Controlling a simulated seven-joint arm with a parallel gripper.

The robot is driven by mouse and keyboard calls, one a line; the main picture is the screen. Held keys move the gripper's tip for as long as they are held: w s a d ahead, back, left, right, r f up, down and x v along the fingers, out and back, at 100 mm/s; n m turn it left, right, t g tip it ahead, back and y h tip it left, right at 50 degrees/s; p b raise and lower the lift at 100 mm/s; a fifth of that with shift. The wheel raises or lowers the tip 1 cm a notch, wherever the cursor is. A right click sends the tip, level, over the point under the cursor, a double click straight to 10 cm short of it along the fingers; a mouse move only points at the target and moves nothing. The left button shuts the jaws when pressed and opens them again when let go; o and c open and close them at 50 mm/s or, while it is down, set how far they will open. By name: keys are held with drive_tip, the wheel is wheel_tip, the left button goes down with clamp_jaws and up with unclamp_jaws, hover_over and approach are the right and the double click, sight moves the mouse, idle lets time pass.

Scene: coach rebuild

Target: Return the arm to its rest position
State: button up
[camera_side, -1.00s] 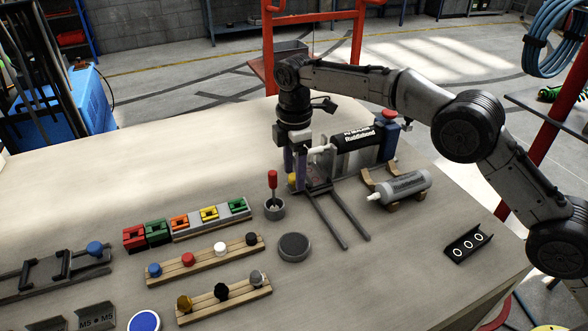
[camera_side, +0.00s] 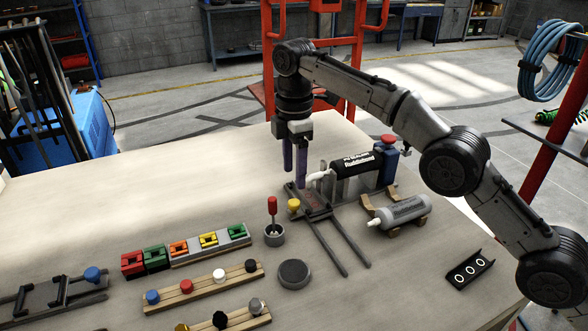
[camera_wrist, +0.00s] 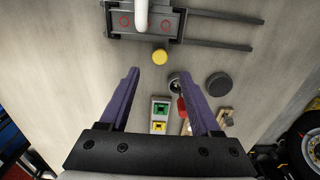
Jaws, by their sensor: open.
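My gripper (camera_side: 295,165) hangs from the raised arm, above the dark rail fixture (camera_side: 322,214) at the table's far side. In the wrist view its two purple fingers (camera_wrist: 162,98) are spread apart with nothing between the tips. They point down toward the table. The fixture shows at the top of the wrist view (camera_wrist: 147,23), with a white nozzle over it. A yellow knob (camera_side: 294,205) sits at the fixture's near edge and also shows in the wrist view (camera_wrist: 160,56).
A black cartridge (camera_side: 358,163) lies beside the fixture, right of my gripper. A grey cartridge (camera_side: 404,212) rests on a wooden cradle. Coloured blocks (camera_side: 208,240) and knob racks (camera_side: 205,284) lie nearer. The far-left tabletop is clear.

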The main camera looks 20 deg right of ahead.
drive_tip(key=shift+w+d+r, duration=0.1)
drive_tip(key=shift+d, duration=0.15)
drive_tip(key=s+d+r+t, duration=0.1)
drive_tip(key=d+r, duration=0.4)
drive_tip(key=r, duration=0.5)
drive_tip(key=s+d+r+m+t, duration=0.3)
drive_tip(key=s+d+r+m, duration=0.2)
drive_tip(key=s+d+r, duration=0.95)
drive_tip(key=s+d+f+m+t, duration=0.1)
drive_tip(key=s+d+f+m, duration=0.15)
drive_tip(key=s, duration=0.55)
drive_tip(key=s+d+f+m, duration=0.2)
drive_tip(key=s+f+m, duration=0.15)
drive_tip(key=s, duration=0.45)
drive_tip(key=s+f+m, duration=0.3)
drive_tip(key=f, duration=0.4)
drive_tip(key=s+d+f+m, duration=0.1)
drive_tip(key=s+f+m, duration=0.3)
drive_tip(key=f, duration=0.4)
drive_tip(key=shift+s+f+t, duration=0.15)
drive_tip(key=shift+f+t, duration=0.15)
